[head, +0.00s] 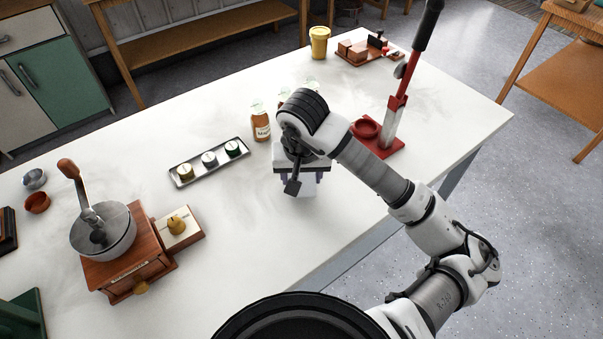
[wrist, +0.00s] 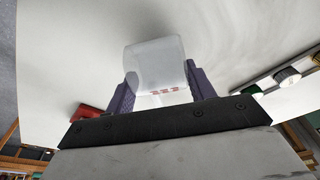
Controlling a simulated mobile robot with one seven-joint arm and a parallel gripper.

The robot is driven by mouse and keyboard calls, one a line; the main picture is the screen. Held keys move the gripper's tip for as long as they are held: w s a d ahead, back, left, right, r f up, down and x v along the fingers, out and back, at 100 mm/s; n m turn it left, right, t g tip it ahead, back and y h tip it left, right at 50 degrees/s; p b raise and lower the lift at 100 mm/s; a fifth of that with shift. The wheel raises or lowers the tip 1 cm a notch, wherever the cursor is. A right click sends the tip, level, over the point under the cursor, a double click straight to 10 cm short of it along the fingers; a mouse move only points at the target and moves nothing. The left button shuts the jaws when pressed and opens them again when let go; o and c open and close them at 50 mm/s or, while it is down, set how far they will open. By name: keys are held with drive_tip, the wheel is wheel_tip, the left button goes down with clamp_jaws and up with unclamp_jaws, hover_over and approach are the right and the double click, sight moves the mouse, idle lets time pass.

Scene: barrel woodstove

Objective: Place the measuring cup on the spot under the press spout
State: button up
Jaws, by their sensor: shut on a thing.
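The measuring cup (wrist: 158,62) is a translucent white cup with small red markings, between the two purple fingers of my gripper (wrist: 162,92) in the wrist view. My gripper is shut on it. In the head view my gripper (head: 299,190) is over the middle of the white table, and my wrist hides most of the cup. The press (head: 397,112) stands to the right of my gripper, with a red base, a metal column and a long black-handled lever. A round red dish-like part is at its left side. I cannot make out the spout or the spot under it.
A metal tray (head: 209,161) with several small round weights or knobs lies left of my gripper. A bottle (head: 260,122) stands just behind it. A wooden coffee grinder (head: 125,260) is at the left. A yellow jar (head: 319,42) stands at the back. The table's front centre is clear.

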drive_tip(key=shift+f, duration=0.25)
drive_tip(key=shift+f+b, duration=0.2)
drive_tip(key=shift+b, duration=0.15)
drive_tip(key=o, duration=1.1)
drive_tip(key=shift+r, duration=0.2)
